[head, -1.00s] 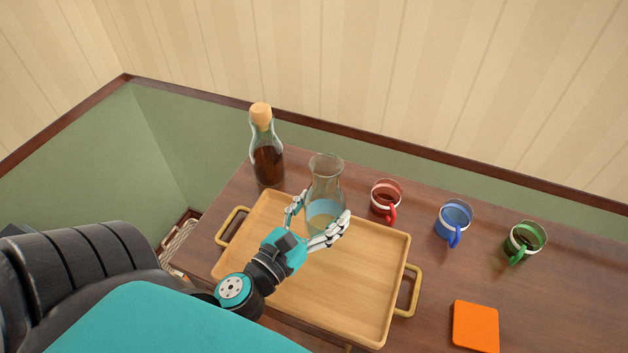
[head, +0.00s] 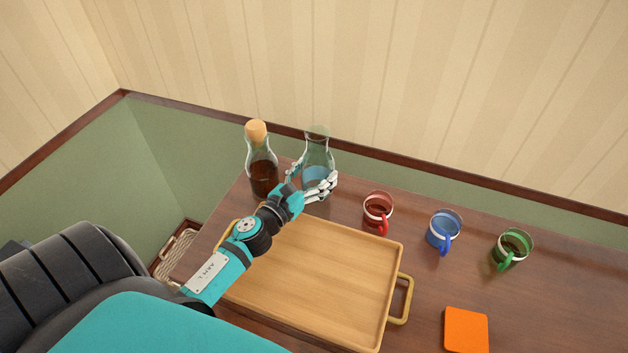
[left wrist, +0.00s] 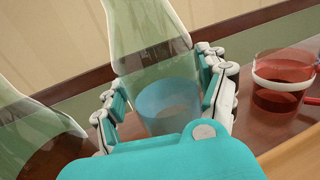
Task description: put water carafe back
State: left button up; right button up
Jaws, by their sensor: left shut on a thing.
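The water carafe (head: 318,150) is clear glass with pale blue water low inside. My left gripper (head: 313,187) is shut around its lower body, behind the back edge of the wooden tray (head: 320,285). The carafe is upright, between the corked bottle of dark liquid and the red mug. In the left wrist view the carafe (left wrist: 150,40) stands between the two fingers (left wrist: 165,100), which touch its sides. I cannot tell whether its base rests on the table, since the hand hides it. My right gripper is not in view.
The corked bottle (head: 262,172) stands close on the left of the carafe. A red mug (head: 378,208), a blue mug (head: 443,228) and a green mug (head: 514,246) line the table to the right. An orange square (head: 466,330) lies at front right. The tray is empty.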

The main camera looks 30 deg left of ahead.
pick_arm(q)
jog(key=shift+f, duration=1.25)
jog(key=shift+f+b, duration=0.15)
jog(key=shift+b, duration=0.2)
jog(key=o, duration=1.7)
jog(key=shift+s+f, duration=0.1)
